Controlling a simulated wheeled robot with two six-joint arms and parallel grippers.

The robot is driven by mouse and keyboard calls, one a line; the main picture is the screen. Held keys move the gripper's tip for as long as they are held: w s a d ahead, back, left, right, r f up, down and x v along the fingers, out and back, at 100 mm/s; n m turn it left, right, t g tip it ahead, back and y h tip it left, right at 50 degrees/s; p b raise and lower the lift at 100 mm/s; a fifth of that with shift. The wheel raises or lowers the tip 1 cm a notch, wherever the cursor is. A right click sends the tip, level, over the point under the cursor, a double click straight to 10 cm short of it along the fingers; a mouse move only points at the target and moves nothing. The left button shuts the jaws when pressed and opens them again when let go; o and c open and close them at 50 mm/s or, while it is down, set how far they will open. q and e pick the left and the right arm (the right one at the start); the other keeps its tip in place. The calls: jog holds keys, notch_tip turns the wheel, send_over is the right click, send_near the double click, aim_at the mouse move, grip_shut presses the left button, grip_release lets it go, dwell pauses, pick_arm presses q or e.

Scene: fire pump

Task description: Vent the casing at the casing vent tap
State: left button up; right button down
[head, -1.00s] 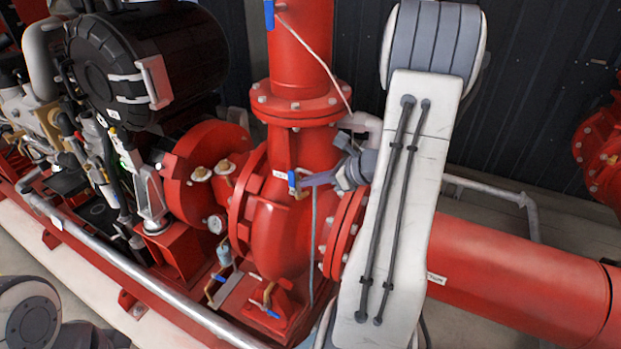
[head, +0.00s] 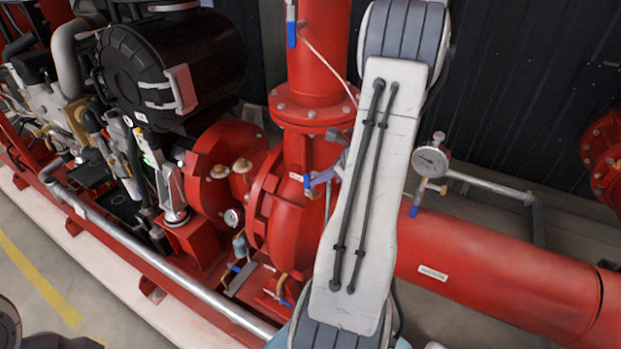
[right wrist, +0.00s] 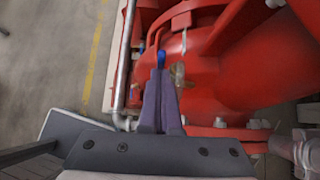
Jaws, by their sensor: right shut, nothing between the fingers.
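The casing vent tap (head: 307,185) is a small tap with a blue handle on the red pump casing (head: 285,222), beside a small white label. My right gripper (head: 319,180) reaches it from the right, with its fingertips at the blue handle. In the right wrist view the closed fingers (right wrist: 160,75) point at the blue handle (right wrist: 161,58), which shows just past their tips. The tap's brass body (right wrist: 179,75) is right of the fingers. Nothing is between the fingers. I cannot tell whether they touch the handle. My left gripper is out of view.
A pressure gauge (head: 431,161) with a blue-handled valve stands over the red suction pipe (head: 480,262). More blue-handled taps (head: 278,295) sit low by the pump base. A grey rail (head: 160,278) runs along the front. The black engine part (head: 165,75) is behind left.

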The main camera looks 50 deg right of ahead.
jog(key=shift+w+r, duration=0.25)
jog(key=shift+w, duration=0.1)
